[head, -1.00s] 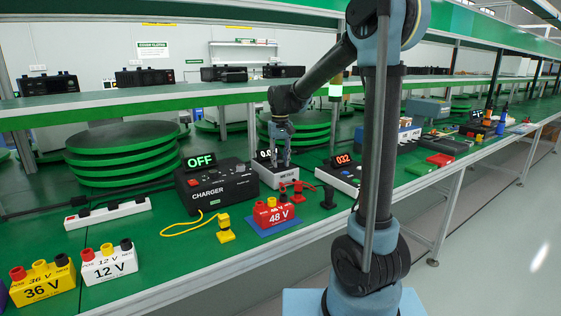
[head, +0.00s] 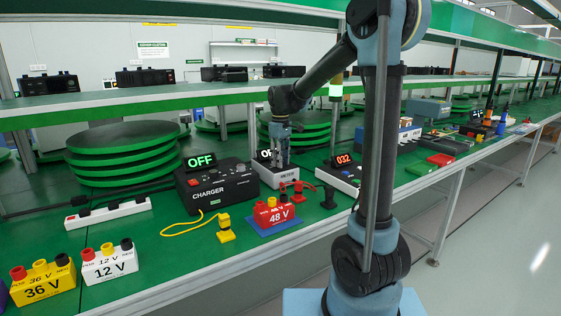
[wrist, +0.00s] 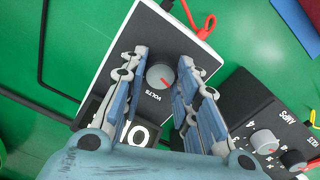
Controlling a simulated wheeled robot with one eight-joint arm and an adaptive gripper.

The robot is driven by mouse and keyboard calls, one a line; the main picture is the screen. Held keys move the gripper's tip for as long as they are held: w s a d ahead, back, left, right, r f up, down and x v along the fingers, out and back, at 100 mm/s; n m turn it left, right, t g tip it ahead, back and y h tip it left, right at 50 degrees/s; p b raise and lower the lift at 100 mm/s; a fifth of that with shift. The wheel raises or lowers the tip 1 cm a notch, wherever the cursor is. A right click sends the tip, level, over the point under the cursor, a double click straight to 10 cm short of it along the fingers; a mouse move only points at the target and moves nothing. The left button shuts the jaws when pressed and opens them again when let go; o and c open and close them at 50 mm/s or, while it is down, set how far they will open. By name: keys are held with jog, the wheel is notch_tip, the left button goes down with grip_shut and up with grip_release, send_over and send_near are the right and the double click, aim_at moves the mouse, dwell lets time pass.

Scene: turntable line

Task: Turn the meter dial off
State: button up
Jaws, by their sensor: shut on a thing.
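The meter (head: 273,174) is a white box with a black top. It stands on the green bench, right of the charger. In the wrist view the grey meter dial (wrist: 159,77), with a red pointer mark, sits beside the word VOLTS. My gripper (wrist: 165,72) points down over the meter, shut on the dial, with one finger on each side of it.
The charger (head: 215,188) reads OFF. A red 48 V battery (head: 277,217) stands on a blue mat in front. Red and black plugs lie near the meter. A box reading 032 (head: 342,178) stands right of it. A shelf runs overhead behind.

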jog(key=shift+w+d, duration=0.1)
dwell(0.4)
jog(key=o, duration=1.1)
notch_tip(320, 180, up, 12)
jog(key=shift+f, duration=0.1)
jog(key=s+d+f+m+t, duration=0.1)
jog(key=s+d+f+m, duration=0.25)
jog(key=s+d, duration=0.45)
jog(key=s+d+f+m, duration=0.2)
jog(key=s+d+f, duration=0.2)
jog(key=s+d, duration=0.4)
jog(key=s+d+f+m, duration=0.1)
jog(key=s+f, duration=0.4)
jog(key=s+d+f+m, duration=0.2)
jog(key=s+f, duration=0.3)
jog(key=s+d+f+m+t, duration=0.1)
jog(key=s+d+f+m, duration=0.1)
jog(key=s+f, duration=0.3)
jog(key=shift+s+d+m, duration=0.25)
jog(key=shift+s, duration=0.2)
